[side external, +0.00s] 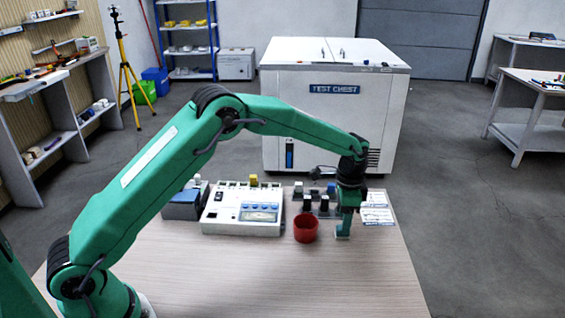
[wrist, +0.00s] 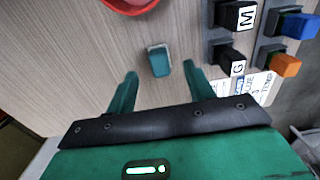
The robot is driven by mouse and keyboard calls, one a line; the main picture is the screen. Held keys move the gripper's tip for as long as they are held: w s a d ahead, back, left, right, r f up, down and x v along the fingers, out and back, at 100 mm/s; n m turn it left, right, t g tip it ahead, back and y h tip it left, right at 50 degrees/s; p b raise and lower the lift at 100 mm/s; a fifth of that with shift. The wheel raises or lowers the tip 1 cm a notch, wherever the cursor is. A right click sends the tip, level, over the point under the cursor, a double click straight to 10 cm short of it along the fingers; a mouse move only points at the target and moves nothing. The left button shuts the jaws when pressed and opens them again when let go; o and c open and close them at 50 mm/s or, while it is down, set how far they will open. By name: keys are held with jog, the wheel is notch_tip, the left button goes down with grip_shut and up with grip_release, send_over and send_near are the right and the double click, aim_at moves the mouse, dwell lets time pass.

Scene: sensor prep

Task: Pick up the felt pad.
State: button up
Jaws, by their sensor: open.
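The felt pad (wrist: 159,61) is a small block with a teal front and a pale grey top, on the wood-grain table. In the wrist view it lies between and just beyond the tips of my gripper (wrist: 160,70). The two teal fingers are open on either side, with a gap to the pad on each side. In the side view my gripper (side external: 345,226) points down at the table, right of the red cup. There the pad and fingertips are similar in colour and hard to tell apart.
A red cup (side external: 305,229) stands close left of my gripper. Dark blocks with coloured caps (wrist: 238,15) stand close on the right in the wrist view. A white instrument box (side external: 243,211) is farther left. The front of the table (side external: 270,280) is clear.

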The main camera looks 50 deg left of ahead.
jog(key=shift+f, duration=2.1)
jog(key=c, duration=1)
